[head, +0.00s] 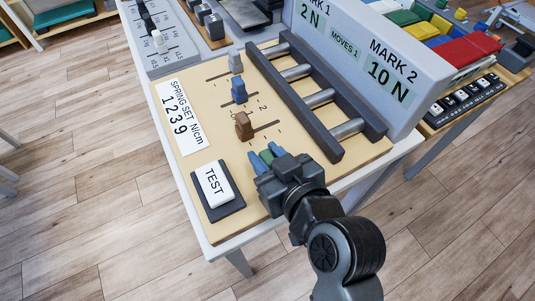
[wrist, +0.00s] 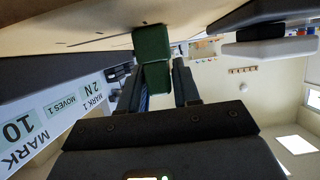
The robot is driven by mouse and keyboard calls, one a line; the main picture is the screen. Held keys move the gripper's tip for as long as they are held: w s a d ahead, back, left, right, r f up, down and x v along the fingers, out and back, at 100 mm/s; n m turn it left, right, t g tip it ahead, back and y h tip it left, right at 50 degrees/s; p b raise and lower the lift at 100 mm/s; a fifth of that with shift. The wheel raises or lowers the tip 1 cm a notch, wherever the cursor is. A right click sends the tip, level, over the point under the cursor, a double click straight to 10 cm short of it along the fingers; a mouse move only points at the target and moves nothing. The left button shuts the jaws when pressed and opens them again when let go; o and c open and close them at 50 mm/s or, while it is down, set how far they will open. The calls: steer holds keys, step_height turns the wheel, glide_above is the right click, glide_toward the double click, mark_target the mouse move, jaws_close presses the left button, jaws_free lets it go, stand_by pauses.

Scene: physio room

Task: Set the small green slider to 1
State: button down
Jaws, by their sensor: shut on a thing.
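The small green slider (head: 267,156) is at the front end of the row of sliders on the tan board (head: 204,92). My gripper (head: 266,160) is shut on it, one finger on each side. In the wrist view the green slider (wrist: 153,45) stands between the fingertips (wrist: 157,78), against the board's surface. My gripper hides the slider's track and marks, so I cannot tell its setting. A white card (head: 181,116) beside the sliders reads "SPRING SET N/cm 1239".
Brown (head: 243,125), blue (head: 239,91) and grey (head: 235,61) sliders stand behind the green one. A dark frame with metal rollers (head: 320,98) is close on the right. A white TEST button (head: 214,183) is at the left. A grey sign box (head: 361,61) stands beyond the frame.

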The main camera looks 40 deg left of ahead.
steer(key=w, duration=0.1)
steer(key=w+d, duration=0.1)
steer(key=w+b, duration=0.1)
steer(key=shift+w+d, duration=0.2)
steer(key=shift+d, duration=0.05)
steer(key=c, duration=1)
jaws_free()
steer(key=shift+s, duration=0.1)
steer(key=shift+o, duration=0.2)
steer(key=v, duration=0.7)
steer(key=shift+s+d+r+b, duration=0.15)
steer(key=shift+d+r+b, duration=0.05)
steer(key=shift+d+b, duration=0.15)
